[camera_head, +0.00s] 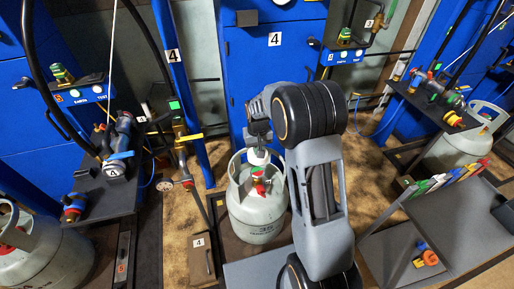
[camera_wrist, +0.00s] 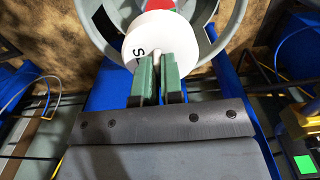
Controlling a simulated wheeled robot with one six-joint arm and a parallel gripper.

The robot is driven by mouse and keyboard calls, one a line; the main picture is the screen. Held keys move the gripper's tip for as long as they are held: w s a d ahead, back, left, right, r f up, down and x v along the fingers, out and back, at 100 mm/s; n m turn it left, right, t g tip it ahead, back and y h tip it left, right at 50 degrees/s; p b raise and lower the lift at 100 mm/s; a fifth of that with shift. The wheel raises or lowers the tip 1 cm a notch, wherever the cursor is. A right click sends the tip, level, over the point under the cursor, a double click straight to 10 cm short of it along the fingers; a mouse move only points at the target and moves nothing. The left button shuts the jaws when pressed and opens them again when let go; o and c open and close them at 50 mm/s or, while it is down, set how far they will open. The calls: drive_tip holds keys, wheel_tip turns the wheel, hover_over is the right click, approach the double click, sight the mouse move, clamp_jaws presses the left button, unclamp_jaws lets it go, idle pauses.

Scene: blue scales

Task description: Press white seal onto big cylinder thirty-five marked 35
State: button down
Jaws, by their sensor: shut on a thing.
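The big grey cylinder (camera_head: 256,222) stands upright at the middle of the head view, with a ring collar and a red valve part on top. Dark print on its front is too small to read surely. The white seal (camera_head: 259,156) is just above the valve, inside the collar's outline; whether it touches the valve I cannot tell. My gripper (camera_wrist: 159,66) has green fingers shut on the seal's small stem.
Blue cabinets (camera_head: 275,75) marked 4 stand behind the cylinder. A dark shelf with hoses and fittings (camera_head: 110,180) is at left. A grey table (camera_head: 460,220) with coloured-handled tools is at right. Other grey cylinders stand at far left (camera_head: 35,250) and far right (camera_head: 465,145).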

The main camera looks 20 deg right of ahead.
drive_tip(key=b, duration=0.5)
hover_over(257, 172)
drive_tip(key=shift+w+d+f, duration=0.1)
drive_tip(key=shift+f, duration=4)
drive_tip(key=shift+f+b, duration=0.75)
drive_tip(key=shift+f, duration=0.9)
drive_tip(key=c, duration=1.2)
unclamp_jaws()
